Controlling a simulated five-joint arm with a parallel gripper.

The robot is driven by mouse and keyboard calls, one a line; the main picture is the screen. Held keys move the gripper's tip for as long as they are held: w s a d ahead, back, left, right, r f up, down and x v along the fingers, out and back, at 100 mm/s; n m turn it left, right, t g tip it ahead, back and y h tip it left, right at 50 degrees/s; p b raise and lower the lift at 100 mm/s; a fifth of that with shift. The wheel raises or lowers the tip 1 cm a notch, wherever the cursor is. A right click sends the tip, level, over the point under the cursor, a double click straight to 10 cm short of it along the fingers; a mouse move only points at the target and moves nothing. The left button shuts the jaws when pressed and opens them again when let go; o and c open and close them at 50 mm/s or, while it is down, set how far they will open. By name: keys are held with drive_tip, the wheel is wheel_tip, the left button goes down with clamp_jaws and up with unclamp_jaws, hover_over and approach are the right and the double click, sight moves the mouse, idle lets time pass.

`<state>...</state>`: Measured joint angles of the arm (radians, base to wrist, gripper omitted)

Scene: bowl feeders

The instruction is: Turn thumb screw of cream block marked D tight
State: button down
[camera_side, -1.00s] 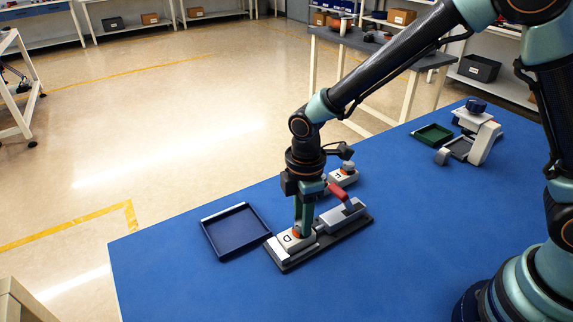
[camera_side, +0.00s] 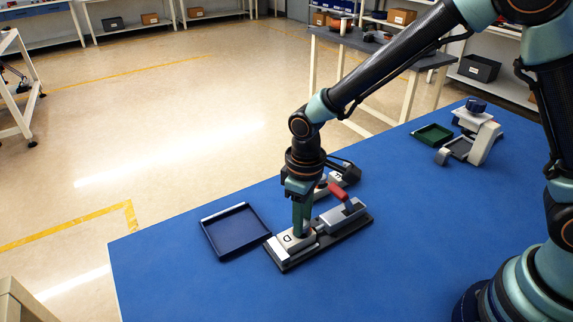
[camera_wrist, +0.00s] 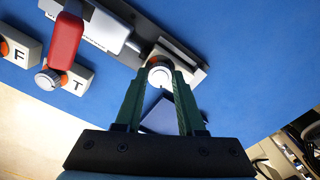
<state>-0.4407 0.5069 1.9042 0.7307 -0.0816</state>
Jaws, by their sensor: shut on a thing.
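The cream block marked D (camera_side: 284,243) sits at the near left end of a dark grey fixture plate (camera_side: 290,266). My gripper (camera_side: 300,233) points straight down over the block and is shut on the thumb screw, one green finger on each side in the wrist view (camera_wrist: 160,78). The fingers hide most of the screw in the side view. The letter D does not show in the wrist view.
A red-handled clamp (camera_side: 340,191) stands on the same plate, close beside my gripper. Cream blocks marked T (camera_wrist: 72,80) and F (camera_wrist: 17,50) stand behind it. A dark blue tray (camera_side: 236,231) lies to the left. A green tray (camera_side: 432,134) is far right.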

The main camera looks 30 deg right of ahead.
drive_tip(key=m, duration=0.3)
drive_tip(key=shift+m, duration=2.3)
drive_tip(key=c, duration=0.5)
unclamp_jaws()
drive_tip(key=shift+r, duration=0.1)
wheel_tip(320, 180, up, 12)
